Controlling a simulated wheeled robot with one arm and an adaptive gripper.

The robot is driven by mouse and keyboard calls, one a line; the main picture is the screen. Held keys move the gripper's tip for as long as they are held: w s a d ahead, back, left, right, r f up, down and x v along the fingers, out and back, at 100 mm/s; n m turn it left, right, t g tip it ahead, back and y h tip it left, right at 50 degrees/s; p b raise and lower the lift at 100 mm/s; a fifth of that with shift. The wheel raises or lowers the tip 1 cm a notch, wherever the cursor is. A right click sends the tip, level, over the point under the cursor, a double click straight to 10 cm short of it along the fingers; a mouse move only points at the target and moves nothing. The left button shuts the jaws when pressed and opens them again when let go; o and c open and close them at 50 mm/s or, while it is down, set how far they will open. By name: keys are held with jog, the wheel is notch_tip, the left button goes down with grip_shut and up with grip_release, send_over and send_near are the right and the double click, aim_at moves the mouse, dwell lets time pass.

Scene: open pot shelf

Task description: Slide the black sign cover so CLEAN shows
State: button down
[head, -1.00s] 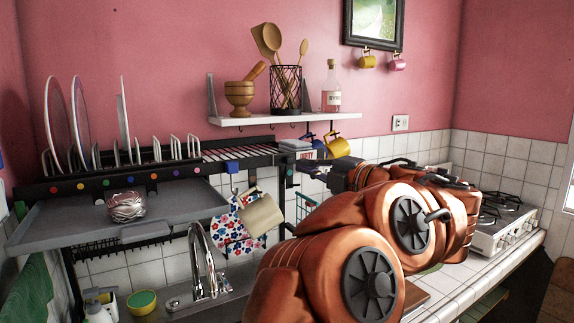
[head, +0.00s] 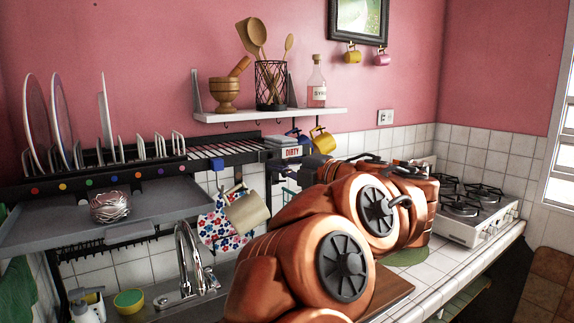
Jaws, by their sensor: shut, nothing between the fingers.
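The sign (head: 292,154) hangs at the right end of the black dish rack and shows red DIRTY lettering on white. Its black cover cannot be told apart from the dark rack frame and my dark gripper beside it. My gripper (head: 306,170) is just below and right of the lettering, partly hidden behind my copper-coloured arm. It is shut and empty. Whether it touches the sign or cover cannot be seen.
The wall shelf (head: 270,114) is above. The stove (head: 468,212) stands right. A steel faucet (head: 188,255) is lower left.

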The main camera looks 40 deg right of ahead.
aim_at(262, 156)
jog(key=p+x, duration=0.1)
jog(key=x, duration=0.5)
jog(key=shift+w+a+p, duration=0.1)
jog(key=shift+w+p, duration=0.15)
jog(key=shift+p, duration=0.05)
jog(key=shift+s+d+r+p, duration=0.15)
jog(key=shift+d+p, duration=0.25)
jog(key=shift+d, duration=0.65)
jog(key=shift+s+d+p, duration=0.1)
jog(key=shift+d+p, duration=0.3)
jog(key=shift+d, duration=0.65)
jog(key=shift+d, duration=0.1)
